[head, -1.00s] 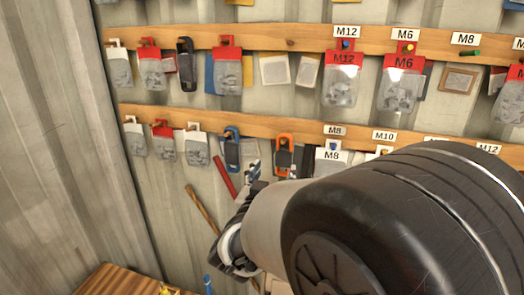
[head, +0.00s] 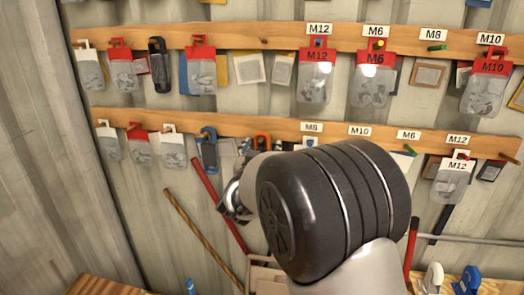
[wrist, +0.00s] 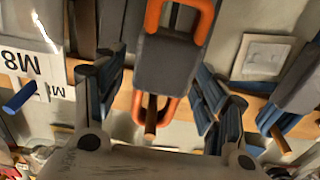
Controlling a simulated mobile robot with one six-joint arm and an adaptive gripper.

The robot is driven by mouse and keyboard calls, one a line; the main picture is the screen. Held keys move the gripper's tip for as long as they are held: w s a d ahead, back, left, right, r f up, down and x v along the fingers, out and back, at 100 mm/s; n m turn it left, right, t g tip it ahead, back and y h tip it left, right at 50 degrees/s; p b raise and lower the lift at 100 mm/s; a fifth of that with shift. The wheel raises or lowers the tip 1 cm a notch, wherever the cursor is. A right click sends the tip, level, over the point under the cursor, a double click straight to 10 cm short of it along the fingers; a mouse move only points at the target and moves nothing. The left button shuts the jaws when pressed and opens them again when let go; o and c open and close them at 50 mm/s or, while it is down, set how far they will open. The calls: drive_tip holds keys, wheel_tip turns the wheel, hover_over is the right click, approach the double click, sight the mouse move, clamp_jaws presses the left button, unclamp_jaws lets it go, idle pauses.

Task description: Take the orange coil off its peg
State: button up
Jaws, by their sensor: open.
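The orange coil (wrist: 168,65) fills the upper middle of the wrist view. It is an orange loop with a dark grey band and hangs on a wooden peg (wrist: 150,118). My gripper (wrist: 158,82) is open, with one blue-padded finger on each side of the coil. No finger clearly touches it. In the head view only the top of the orange coil (head: 262,138) shows above my arm; the rest and the fingertips are hidden.
A blue coil (head: 208,152) hangs close by on the left, and on the right in the wrist view (wrist: 300,85). A white M8 label (wrist: 28,62) and a blue peg (wrist: 20,96) are on the other side. Bagged parts hang along the upper wooden rail (head: 250,38).

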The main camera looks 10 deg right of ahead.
drive_tip(key=shift+c, duration=0.4)
drive_tip(key=c, duration=1.1)
drive_tip(key=shift+r, duration=0.35)
drive_tip(key=shift+c, duration=0.2)
drive_tip(key=shift+s, duration=0.1)
drive_tip(key=v, duration=0.4)
drive_tip(key=shift+s+a+r, duration=0.1)
drive_tip(key=shift+s+r, duration=0.05)
drive_tip(key=shift+r, duration=0.1)
drive_tip(key=shift+s, duration=0.1)
drive_tip(key=shift+v, duration=2.4)
